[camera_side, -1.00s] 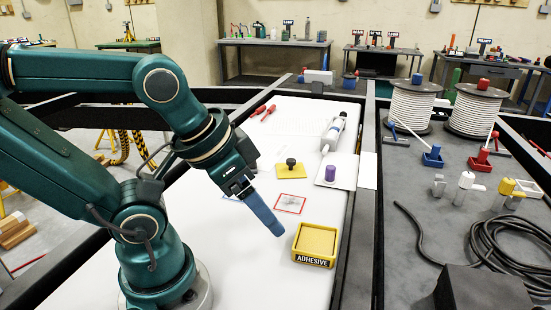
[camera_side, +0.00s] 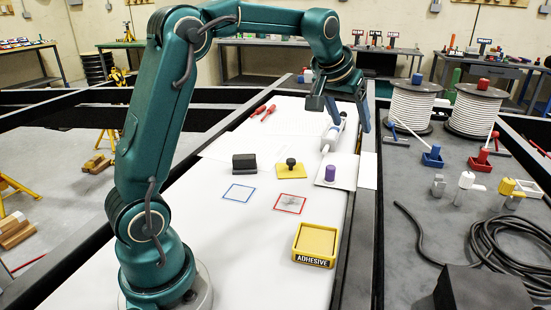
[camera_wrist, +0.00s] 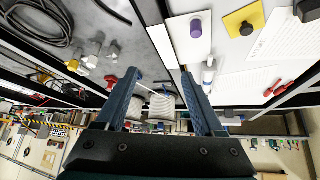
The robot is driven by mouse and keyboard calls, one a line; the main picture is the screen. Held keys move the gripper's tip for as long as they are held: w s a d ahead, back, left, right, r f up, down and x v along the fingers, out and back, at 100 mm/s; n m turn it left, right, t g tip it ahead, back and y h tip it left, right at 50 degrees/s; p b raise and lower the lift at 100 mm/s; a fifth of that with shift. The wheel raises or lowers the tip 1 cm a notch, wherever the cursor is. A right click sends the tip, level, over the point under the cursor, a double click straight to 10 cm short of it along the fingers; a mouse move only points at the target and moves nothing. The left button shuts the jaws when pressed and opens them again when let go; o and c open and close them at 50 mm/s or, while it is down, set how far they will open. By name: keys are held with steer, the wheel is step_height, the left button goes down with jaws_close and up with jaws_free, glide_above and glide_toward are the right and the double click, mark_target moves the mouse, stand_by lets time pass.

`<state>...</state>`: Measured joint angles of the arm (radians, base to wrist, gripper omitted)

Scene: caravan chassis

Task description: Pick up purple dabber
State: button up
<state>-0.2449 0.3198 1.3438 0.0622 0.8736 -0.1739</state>
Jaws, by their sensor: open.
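The purple dabber (camera_side: 330,173) stands upright on a white square plate (camera_side: 347,166) on the white work surface. It also shows near the top of the wrist view as a round purple top (camera_wrist: 196,28). My gripper (camera_side: 348,118) is open, with nothing seen between its blue fingers. In the side view it hangs above and behind the dabber, clear of it. In the wrist view the dabber lies beyond and to the right of the fingertips (camera_wrist: 160,75), not between them.
A white tube with a nozzle (camera_side: 331,133) lies just behind the dabber, partly behind my gripper. A yellow plate with a black knob (camera_side: 290,169) is to the left. A yellow adhesive tray (camera_side: 316,242) stands in front. Red tools (camera_side: 265,110) lie farther back.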

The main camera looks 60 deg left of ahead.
steer(key=n+g, duration=0.1)
glide_above(329, 169)
steer(key=d, duration=0.4)
step_height(329, 169, down, 8)
steer(key=a+f, duration=0.1)
steer(key=f, duration=0.1)
steer(key=a+f+g, duration=0.1)
steer(key=f, duration=0.2)
steer(key=s+a+f+n+g, duration=0.1)
steer(key=f, duration=0.1)
steer(key=shift+a+f, duration=0.2)
steer(key=shift+f, duration=0.15)
steer(key=shift+x, duration=2.15)
jaws_close()
